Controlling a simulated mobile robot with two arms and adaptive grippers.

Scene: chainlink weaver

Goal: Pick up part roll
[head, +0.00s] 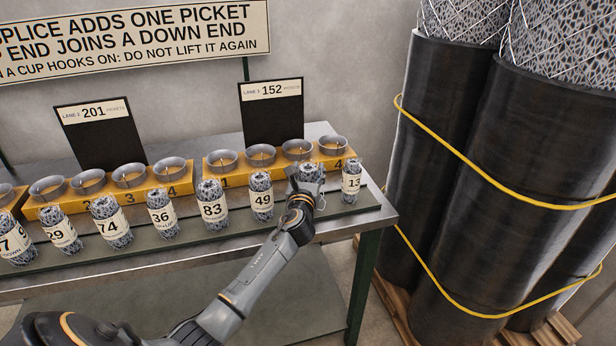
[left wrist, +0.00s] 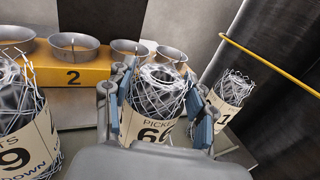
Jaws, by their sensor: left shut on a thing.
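My left gripper (head: 306,184) reaches in from the left over the row of part rolls and is shut on a part roll (head: 310,169). In the left wrist view this roll (left wrist: 158,82) is a wire-mesh coil with a cream label, starting with a 6. The two fingers (left wrist: 160,108) are on either side of it. It looks upright; I cannot tell whether it still touches the bench. The 49 roll (head: 261,194) stands to its left and a roll starting with 13 (head: 351,184) to its right. My right gripper is not in view.
Other labelled rolls, such as 83 (head: 212,207) and 36 (head: 161,219), line the bench front. Behind them are yellow racks (head: 285,173) with metal cups. Lane signs marked 201 (head: 92,112) and 152 (head: 271,90) stand at the back. Large strapped black rolls (head: 490,190) stand right.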

